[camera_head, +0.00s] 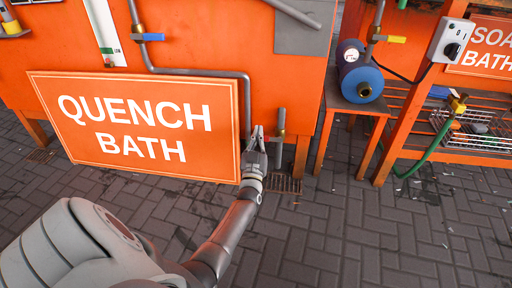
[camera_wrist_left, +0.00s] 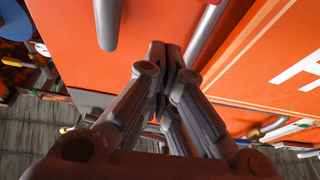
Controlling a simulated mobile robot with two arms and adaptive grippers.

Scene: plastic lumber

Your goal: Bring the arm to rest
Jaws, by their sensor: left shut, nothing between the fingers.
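My left arm comes in from the lower left in the head view. Its gripper (camera_head: 256,138) is in front of the orange quench bath tank, by the right edge of the "QUENCH BATH" sign (camera_head: 140,125). In the left wrist view the gripper's fingers (camera_wrist_left: 163,62) are together, with nothing between them. I cannot tell whether the fingertips touch the tank. My right gripper is not in view.
A grey pipe (camera_head: 246,95) runs down the orange tank (camera_head: 200,55) just left of the gripper, and a short pipe (camera_head: 280,138) stands just right of it. A blue cylinder (camera_head: 361,84) and a wire basket (camera_head: 475,128) are further right. The paved floor (camera_head: 400,235) in front is open.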

